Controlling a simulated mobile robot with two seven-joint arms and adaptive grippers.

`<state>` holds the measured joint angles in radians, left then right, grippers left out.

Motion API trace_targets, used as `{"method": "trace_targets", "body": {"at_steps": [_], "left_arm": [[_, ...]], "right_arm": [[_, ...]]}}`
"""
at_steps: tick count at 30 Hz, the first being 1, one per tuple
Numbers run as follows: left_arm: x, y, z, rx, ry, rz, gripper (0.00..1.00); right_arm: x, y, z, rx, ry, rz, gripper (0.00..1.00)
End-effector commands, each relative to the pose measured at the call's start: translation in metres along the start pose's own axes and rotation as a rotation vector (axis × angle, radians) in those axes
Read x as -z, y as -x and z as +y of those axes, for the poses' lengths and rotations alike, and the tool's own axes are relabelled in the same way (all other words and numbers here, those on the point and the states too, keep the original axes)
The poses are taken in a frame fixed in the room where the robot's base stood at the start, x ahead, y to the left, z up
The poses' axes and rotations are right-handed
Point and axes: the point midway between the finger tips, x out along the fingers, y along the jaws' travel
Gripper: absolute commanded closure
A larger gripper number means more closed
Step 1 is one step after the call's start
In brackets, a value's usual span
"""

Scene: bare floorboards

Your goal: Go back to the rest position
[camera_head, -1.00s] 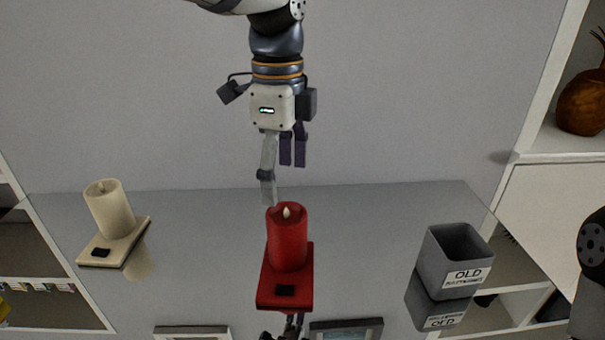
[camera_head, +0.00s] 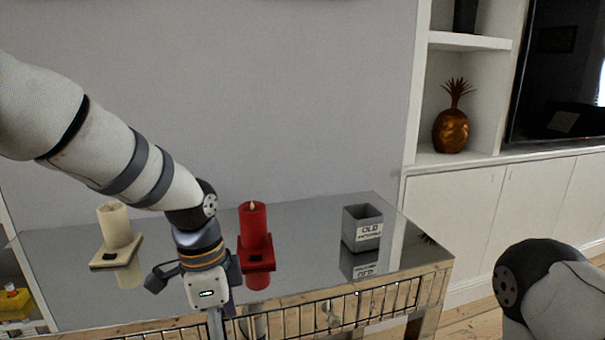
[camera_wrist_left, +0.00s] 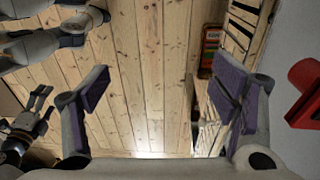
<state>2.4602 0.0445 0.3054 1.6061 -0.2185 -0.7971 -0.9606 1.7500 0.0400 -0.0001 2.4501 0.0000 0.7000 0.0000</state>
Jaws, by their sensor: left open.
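My left gripper (camera_head: 222,325) hangs low at the table's front edge in the head view, its fingertips partly cut off. In the left wrist view its two purple-padded fingers (camera_wrist_left: 165,90) are spread wide with nothing between them, over floorboards. A dark gripper at the left edge of the wrist view (camera_wrist_left: 36,108) appears to be my right one; its jaw state is unclear. The head view shows only part of my right arm at lower right.
The mirrored table (camera_head: 310,235) holds a cream candle (camera_head: 115,225), a red candle (camera_head: 253,222) and a grey bin (camera_head: 362,228) marked OLD. The red candle's base shows at the wrist view's right edge (camera_wrist_left: 305,95). A white cabinet (camera_head: 470,215) stands at right.

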Motion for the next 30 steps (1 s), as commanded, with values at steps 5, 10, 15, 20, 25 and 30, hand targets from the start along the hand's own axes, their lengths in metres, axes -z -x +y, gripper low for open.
{"method": "trace_targets", "body": {"at_steps": [5, 10, 15, 20, 25, 30], "left_arm": [[-0.043, -0.134, 0.067, -0.085, 0.398, 0.020, 0.21], [-0.118, -0.222, 0.177, -0.095, 0.904, -0.034, 0.21], [-0.180, -0.235, 0.257, -0.026, 1.249, -0.109, 0.21], [-0.198, -0.231, 0.278, 0.015, 1.349, -0.129, 0.21], [-0.198, -0.231, 0.277, 0.017, 1.351, -0.125, 0.21], [-0.197, -0.232, 0.276, 0.016, 1.349, -0.125, 0.21]], "right_arm": [[0.000, -0.001, 0.000, 0.000, 0.000, -0.001, 0.23], [-0.001, -0.001, 0.000, 0.000, 0.000, -0.002, 0.23], [0.000, 0.000, 0.000, 0.000, 0.000, -0.001, 0.23], [0.000, 0.000, 0.000, 0.000, 0.000, -0.001, 0.23], [0.000, 0.000, 0.000, 0.000, 0.000, -0.001, 0.23], [0.000, 0.000, 0.000, 0.000, 0.000, -0.001, 0.23]]}}
